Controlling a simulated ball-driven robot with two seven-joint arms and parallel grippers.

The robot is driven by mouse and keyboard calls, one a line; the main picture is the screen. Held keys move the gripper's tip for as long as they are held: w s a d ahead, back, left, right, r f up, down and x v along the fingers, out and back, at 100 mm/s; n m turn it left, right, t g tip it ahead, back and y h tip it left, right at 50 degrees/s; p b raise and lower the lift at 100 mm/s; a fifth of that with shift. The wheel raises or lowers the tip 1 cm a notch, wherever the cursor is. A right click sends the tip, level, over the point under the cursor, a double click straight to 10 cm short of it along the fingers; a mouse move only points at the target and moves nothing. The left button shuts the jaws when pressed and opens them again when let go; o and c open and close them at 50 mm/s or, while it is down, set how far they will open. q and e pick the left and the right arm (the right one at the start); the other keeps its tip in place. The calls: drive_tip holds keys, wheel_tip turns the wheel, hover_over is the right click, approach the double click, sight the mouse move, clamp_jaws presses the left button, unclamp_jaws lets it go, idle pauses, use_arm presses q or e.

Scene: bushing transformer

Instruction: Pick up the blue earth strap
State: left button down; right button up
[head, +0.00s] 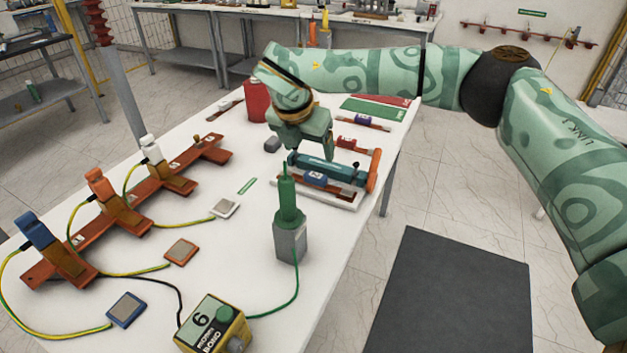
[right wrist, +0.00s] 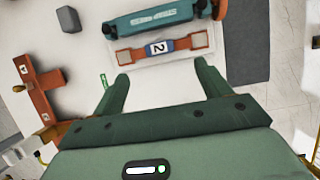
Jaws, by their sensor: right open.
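The blue earth strap (head: 316,180) is a flat braided strap with a blue label and copper-coloured ends. It lies on a pale tray (head: 338,203) at the table's right side, in front of a teal bar tool (head: 325,166). In the right wrist view the strap (right wrist: 159,47) shows its label marked 2, just beyond the fingertips. My right gripper (head: 312,155) is over the table close to the teal tool. It is open and empty, with its two fingers (right wrist: 166,82) apart and pointing toward the strap. My left gripper is not in view.
A green-handled probe (head: 288,205) stands upright in a grey holder near the strap. Straps with red (head: 346,143) and purple (head: 363,120) labels lie farther back. A red bottle (head: 257,100) stands behind. A copper bar (head: 150,195) with clamps and cables is left.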

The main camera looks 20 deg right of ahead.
drive_tip(key=b, duration=0.1)
hover_over(315, 175)
drive_tip(key=s+a, duration=0.1)
drive_tip(key=a, duration=0.1)
drive_tip(key=f, duration=0.5)
drive_tip(key=shift+s+d, duration=0.15)
drive_tip(key=shift+s, duration=0.05)
drive_tip(key=shift+d+f, duration=0.15)
drive_tip(key=shift+f, duration=0.15)
drive_tip(key=b+x, duration=0.2)
drive_tip(key=x, duration=0.2)
drive_tip(key=shift+f, duration=0.45)
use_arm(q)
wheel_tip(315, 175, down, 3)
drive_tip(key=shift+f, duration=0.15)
use_arm(e)
drive_tip(key=shift+r, duration=0.1)
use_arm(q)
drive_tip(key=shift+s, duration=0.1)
use_arm(e)
drive_tip(key=c, duration=1.1)
